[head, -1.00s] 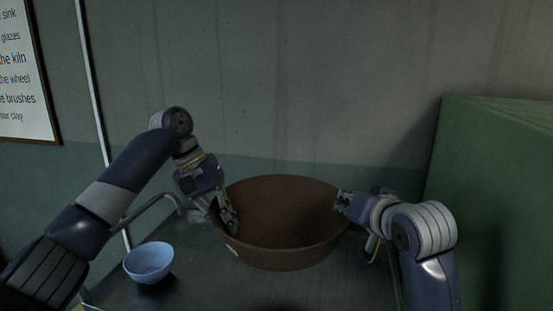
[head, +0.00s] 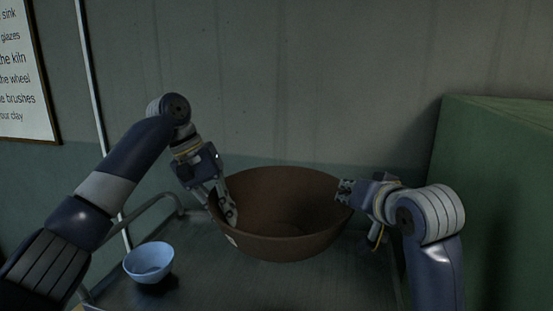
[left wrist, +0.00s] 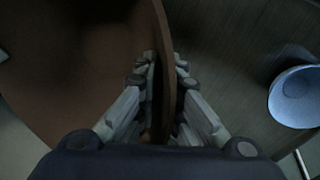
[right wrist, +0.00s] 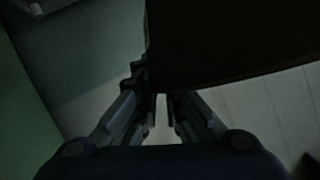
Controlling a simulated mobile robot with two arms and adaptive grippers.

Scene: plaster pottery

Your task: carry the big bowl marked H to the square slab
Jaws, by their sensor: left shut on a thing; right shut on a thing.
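The big brown bowl (head: 290,245) is in the middle of the head view, upright, with a small pale tag on its front left side; I cannot read its mark. My left gripper (head: 226,205) is shut on the bowl's left rim. The left wrist view shows the bowl wall (left wrist: 155,20) between its fingers (left wrist: 160,75). My right gripper (head: 345,190) is shut on the bowl's right rim. In the right wrist view the bowl (right wrist: 230,40) is very dark at the fingertips (right wrist: 158,85). I see no square slab.
A small light-blue bowl (head: 149,262) stands on the dark metal top (head: 200,285) at front left; it also shows in the left wrist view (left wrist: 297,97). A metal rail (head: 150,208) runs along the left edge. A tall green block (head: 490,200) stands at right, with a wall behind.

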